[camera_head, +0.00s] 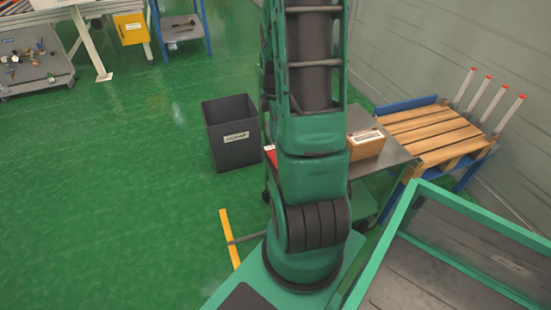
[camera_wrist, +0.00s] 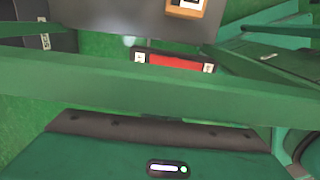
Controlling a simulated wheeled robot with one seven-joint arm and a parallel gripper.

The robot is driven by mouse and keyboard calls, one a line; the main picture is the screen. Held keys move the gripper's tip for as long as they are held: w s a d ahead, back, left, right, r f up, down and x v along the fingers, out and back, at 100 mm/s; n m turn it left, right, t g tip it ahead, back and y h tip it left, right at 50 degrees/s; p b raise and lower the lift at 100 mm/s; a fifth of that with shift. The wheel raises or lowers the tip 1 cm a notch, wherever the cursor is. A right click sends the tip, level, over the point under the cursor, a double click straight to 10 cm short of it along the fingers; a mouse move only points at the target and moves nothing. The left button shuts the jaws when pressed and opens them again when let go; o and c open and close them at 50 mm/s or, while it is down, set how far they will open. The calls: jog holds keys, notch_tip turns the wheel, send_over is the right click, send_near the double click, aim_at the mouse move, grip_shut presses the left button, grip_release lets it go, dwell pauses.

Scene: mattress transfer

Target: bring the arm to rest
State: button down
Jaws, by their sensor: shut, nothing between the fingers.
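My arm rises through the middle of the head camera view and runs out of the top edge, so its end is hidden there. In the wrist view the green jaws of my gripper (camera_wrist: 160,96) span the picture as a closed bar, shut with nothing between them. Behind them are a red object with white ends (camera_wrist: 178,62) and a grey table top (camera_wrist: 130,18).
A dark bin (camera_head: 231,135) stands left of my arm. A cardboard box (camera_head: 366,145) sits on a grey table (camera_head: 392,156) at right. Beyond is a wooden pallet (camera_head: 430,130) on a blue frame. A green-rimmed container (camera_head: 480,222) fills the lower right. The green floor at left is clear.

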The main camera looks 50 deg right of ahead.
jog(key=shift+r, duration=0.55)
jog(key=s+a+r+m, duration=1.4)
jog(key=a+r+m, duration=0.1)
jog(key=m, duration=0.3)
jog(key=shift+a+r, duration=0.15)
jog(key=shift+a, duration=0.6)
jog(key=shift+d, duration=0.15)
